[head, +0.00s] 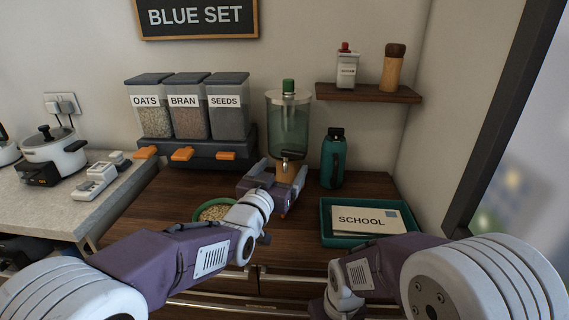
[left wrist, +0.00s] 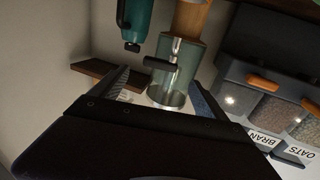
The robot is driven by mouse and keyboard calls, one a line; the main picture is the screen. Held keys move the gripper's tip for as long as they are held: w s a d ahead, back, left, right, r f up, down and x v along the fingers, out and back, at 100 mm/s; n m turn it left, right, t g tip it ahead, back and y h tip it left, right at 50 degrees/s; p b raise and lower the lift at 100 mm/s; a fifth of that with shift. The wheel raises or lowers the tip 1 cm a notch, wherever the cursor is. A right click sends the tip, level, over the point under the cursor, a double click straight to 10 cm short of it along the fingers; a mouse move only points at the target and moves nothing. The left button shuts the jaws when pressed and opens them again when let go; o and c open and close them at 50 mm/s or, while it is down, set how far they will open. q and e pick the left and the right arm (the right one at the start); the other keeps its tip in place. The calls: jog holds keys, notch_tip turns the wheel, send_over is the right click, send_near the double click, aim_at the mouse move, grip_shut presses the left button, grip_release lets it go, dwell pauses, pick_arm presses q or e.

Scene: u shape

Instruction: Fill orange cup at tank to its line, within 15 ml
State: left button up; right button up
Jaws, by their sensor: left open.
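The tank (head: 288,122) is a clear greenish dispenser with a green knob on top, at the back of the wooden counter. Its dark tap (head: 291,154) is low on its front, above a tan wood-coloured base (head: 287,168). My left gripper (head: 280,172) is open just in front of the tank's base, with nothing visible between its fingers. In the left wrist view, which is upside down, the tank (left wrist: 180,84) and tap (left wrist: 163,64) show beyond the open fingers. I cannot make out an orange cup or its line in either view.
A teal bottle (head: 333,160) stands right of the tank. A teal tray (head: 326,237) with a SCHOOL card is at front right. A bowl of grains (head: 214,211) is beside my left wrist. Labelled dispensers (head: 190,108) with orange levers stand left; a small shelf (head: 368,93) hangs at right.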

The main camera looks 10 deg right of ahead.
aim_at(294, 155)
pick_arm(q)
jog(key=x, duration=0.7)
jog(key=shift+w+d, duration=0.2)
jog(key=shift+w, duration=0.05)
jog(key=c, duration=1.4)
jog(key=shift+d, duration=0.1)
jog(key=shift+d+r+n+t+y+p, duration=0.1)
jog(key=shift+r+n+t+y+p, duration=0.1)
jog(key=shift+n+t+y+p, duration=0.35)
jog(key=n+y+p, duration=0.1)
jog(key=p, duration=0.1)
jog(key=y+p, duration=0.2)
jog(key=p, duration=0.1)
jog(key=shift+w+d+r+n+t, duration=0.15)
jog(key=shift+n+t, duration=0.2)
jog(key=shift+f+y+p, duration=0.25)
jog(key=shift+p, duration=0.05)
jog(key=shift+f, duration=0.1)
jog(key=o, duration=1.4)
